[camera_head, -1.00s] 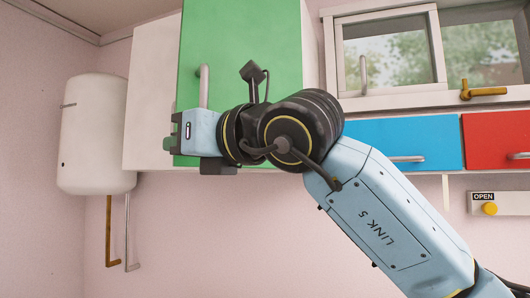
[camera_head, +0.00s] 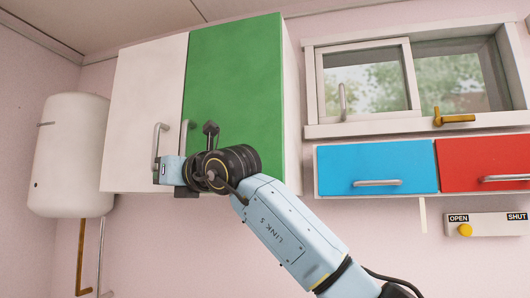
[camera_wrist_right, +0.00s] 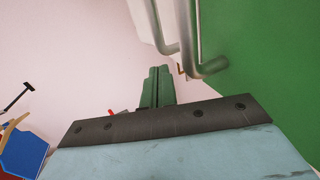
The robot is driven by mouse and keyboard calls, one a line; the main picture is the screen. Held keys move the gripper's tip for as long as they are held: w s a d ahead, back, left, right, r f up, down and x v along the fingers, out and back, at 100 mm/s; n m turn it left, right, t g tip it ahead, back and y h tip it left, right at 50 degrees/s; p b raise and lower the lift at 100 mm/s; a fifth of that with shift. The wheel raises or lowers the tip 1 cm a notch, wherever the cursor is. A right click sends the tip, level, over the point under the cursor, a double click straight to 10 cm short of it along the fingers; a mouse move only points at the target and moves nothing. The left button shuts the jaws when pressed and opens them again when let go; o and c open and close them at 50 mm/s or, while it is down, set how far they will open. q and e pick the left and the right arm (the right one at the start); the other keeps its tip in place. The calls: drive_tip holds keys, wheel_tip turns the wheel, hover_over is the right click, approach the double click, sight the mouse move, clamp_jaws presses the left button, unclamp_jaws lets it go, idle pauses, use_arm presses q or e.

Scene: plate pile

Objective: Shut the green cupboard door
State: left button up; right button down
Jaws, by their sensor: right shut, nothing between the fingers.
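The green cupboard door (camera_head: 235,85) is the right door of the wall cupboard, with a metal handle (camera_head: 184,135) at its lower left. Its face looks nearly in line with the white door beside it; I cannot tell if it is fully flush. My right gripper (camera_head: 157,172) is in front of the lower cupboard, near the white door's handle. In the right wrist view its fingers (camera_wrist_right: 155,86) are together and empty, with the green door (camera_wrist_right: 265,60) to the right. My arm hides the door's lower part. My left gripper is not in view.
The white door (camera_head: 140,110) has its own handle (camera_head: 159,145). A white boiler (camera_head: 68,155) hangs at the left. A window, a blue drawer (camera_head: 375,160) and a red drawer (camera_head: 485,162) are at the right. An OPEN/SHUT panel (camera_head: 490,225) is below.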

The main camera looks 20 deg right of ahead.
drive_tip(key=shift+w+h, duration=0.25)
drive_tip(key=shift+h, duration=0.05)
idle(0.4)
